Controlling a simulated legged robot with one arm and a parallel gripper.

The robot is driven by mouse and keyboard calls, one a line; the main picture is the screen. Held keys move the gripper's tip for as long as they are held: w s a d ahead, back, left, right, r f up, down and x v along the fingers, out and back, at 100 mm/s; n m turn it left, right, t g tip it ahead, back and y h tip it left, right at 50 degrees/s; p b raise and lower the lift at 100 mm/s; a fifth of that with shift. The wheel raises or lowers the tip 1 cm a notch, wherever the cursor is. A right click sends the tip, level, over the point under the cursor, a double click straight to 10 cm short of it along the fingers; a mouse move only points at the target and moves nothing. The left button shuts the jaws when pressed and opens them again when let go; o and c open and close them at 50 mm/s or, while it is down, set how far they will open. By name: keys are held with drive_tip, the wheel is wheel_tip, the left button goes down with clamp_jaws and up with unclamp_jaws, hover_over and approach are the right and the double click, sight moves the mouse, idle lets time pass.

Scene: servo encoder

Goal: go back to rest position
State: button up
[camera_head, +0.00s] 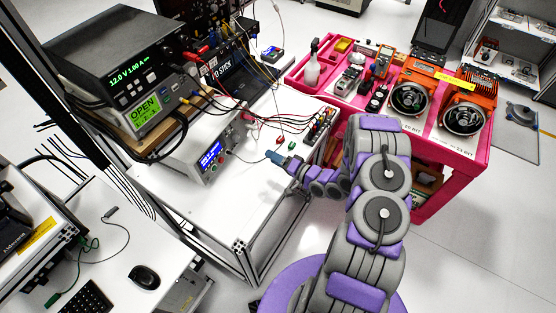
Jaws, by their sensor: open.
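My gripper (270,155) is at the end of my purple and grey arm, which reaches from the bottom right up and left over the white workbench (240,210). The gripper is small in the picture and points left, toward a grey instrument with a blue lit screen (210,156). Its fingers look apart and I see nothing held between them. I cannot tell its exact height above the bench top.
A black power supply (118,65) and a green-lit meter (145,109) stand behind, with loose wires around. A pink cart (439,176) with orange-and-black devices stands at right. A desk with a mouse (144,276) is at lower left. Open floor lies at lower right.

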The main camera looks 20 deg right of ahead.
drive_tip(key=shift+s+d, duration=0.25)
drive_tip(key=shift+s, duration=0.3)
